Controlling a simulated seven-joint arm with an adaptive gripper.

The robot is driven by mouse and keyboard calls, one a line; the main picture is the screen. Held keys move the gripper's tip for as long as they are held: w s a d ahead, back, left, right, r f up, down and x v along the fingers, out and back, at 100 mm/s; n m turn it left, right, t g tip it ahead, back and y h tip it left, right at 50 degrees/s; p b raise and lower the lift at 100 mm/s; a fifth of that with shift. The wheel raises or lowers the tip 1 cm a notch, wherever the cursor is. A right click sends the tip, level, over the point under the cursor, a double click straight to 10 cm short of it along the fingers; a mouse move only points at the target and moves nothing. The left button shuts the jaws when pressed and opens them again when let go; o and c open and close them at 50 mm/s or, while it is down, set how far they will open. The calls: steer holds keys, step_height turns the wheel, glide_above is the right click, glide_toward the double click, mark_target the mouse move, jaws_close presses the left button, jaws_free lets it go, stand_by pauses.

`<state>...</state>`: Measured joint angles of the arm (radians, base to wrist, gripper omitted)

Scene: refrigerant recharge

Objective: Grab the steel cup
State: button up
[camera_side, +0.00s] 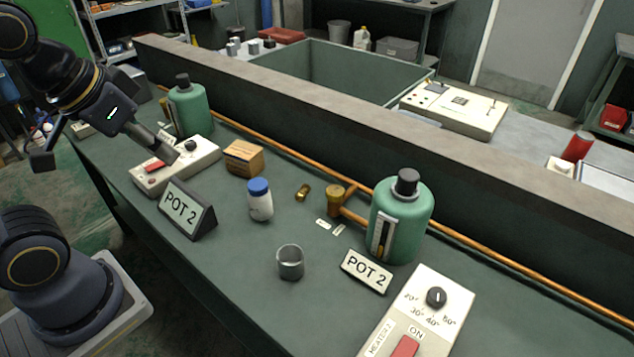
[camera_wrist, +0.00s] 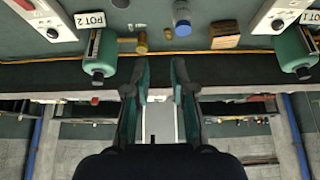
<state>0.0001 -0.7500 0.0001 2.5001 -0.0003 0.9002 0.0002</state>
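The steel cup (camera_side: 290,262) is a small grey metal cylinder. It stands upright with its mouth up on the dark green bench, left of the right-hand POT 2 sign. In the wrist view a grey round piece (camera_wrist: 120,3) at the top edge looks like the cup, mostly cut off. My gripper (camera_side: 168,152) is at the upper left of the side view, above the left control box and well apart from the cup. In the wrist view my gripper (camera_wrist: 160,75) shows two spread fingers with nothing between them.
Bench before the cup is clear.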

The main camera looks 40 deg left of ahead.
steer(key=o, duration=1.1)
steer(key=m+g, duration=0.4)
steer(key=g, duration=0.1)
glide_above(290, 257)
steer(key=s, duration=0.1)
step_height(290, 257, down, 13)
steer(key=shift+g, duration=0.3)
steer(key=shift+s+d+f, duration=0.15)
steer(key=shift+d+f, duration=0.15)
steer(key=shift+f, duration=2.85)
steer(key=shift+s+d+f, duration=0.1)
steer(key=shift+d+f, duration=0.25)
steer(key=shift+f, duration=2.75)
steer(key=shift+s+d+f, duration=0.15)
steer(key=shift+d+f, duration=0.15)
steer(key=shift+f, duration=2.85)
